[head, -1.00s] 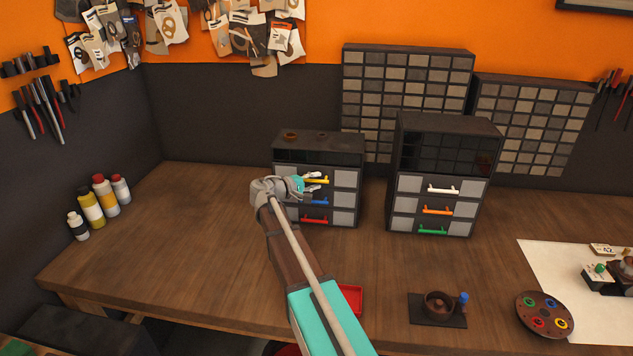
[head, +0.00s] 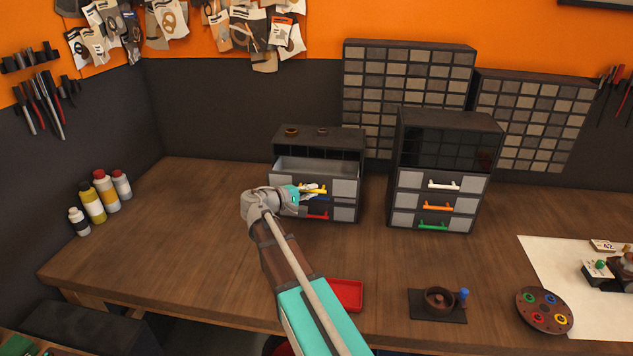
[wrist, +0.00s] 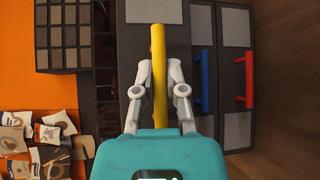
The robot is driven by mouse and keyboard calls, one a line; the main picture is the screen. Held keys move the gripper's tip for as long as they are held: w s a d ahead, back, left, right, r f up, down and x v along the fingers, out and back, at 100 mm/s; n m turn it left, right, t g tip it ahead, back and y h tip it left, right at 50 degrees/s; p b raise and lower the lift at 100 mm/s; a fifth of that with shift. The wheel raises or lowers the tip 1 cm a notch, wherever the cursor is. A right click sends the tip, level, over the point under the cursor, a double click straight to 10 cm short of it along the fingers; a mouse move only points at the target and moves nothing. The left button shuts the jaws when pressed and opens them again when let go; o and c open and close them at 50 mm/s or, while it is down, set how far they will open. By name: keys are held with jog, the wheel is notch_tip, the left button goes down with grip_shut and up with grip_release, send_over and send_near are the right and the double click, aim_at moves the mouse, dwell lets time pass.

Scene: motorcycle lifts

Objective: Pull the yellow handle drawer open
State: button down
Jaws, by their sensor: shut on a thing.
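The drawer with the yellow handle (head: 318,189) is the top drawer of the left small cabinet (head: 352,157). It stands pulled out toward me, and its open grey inside (head: 318,168) shows from above. My gripper (head: 312,189) is shut on the yellow handle. In the wrist view the yellow handle (wrist: 158,75) runs upright between the two fingers of my gripper (wrist: 160,80).
The blue handle (wrist: 205,80) and red handle (wrist: 249,80) belong to the lower drawers. A second cabinet (head: 450,140) stands at the right. A red tray (head: 346,294) lies in front on the wooden bench. Bottles (head: 104,193) stand at the left; the bench between is clear.

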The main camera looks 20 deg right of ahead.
jog(key=s+a, duration=0.2)
jog(key=s, duration=0.1)
jog(key=c, duration=0.7)
grip_release()
